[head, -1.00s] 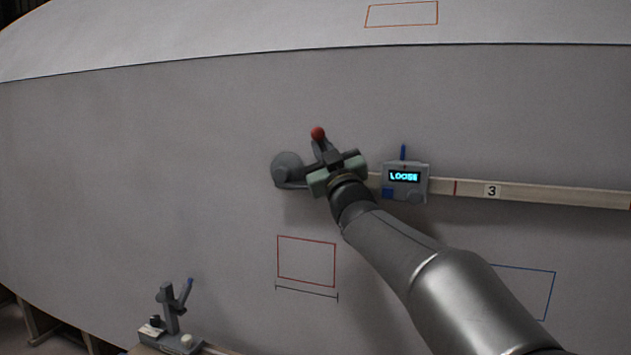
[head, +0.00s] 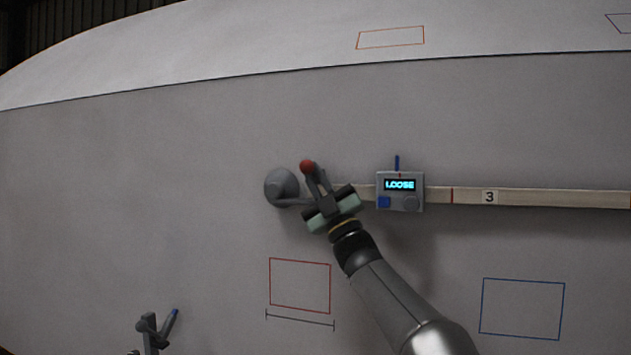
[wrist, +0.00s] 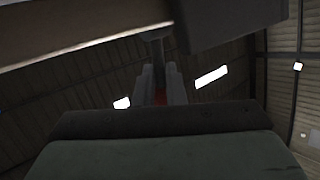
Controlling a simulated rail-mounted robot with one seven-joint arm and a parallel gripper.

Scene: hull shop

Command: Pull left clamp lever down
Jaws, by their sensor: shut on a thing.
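The left clamp lever (head: 312,176) is a grey arm with a red ball at its upper end, beside a round grey clamp pad (head: 281,187) on the hull. It leans up and slightly left. My gripper (head: 326,203) is shut on the lever below the ball. In the wrist view, my gripper's fingers (wrist: 160,85) flank a dark shaft with a dim red patch behind, and the large dark jaw body fills the lower part. A grey box (head: 400,190) on the strap right of the clamp reads LOOSE. My gripper hides the lever's pivot.
A pale strap (head: 540,197) marked 3 runs right along the hull (head: 150,200). Red (head: 300,286) and blue (head: 523,308) outlines are drawn below. A grey stand with a blue-tipped lever (head: 152,330) is at lower left.

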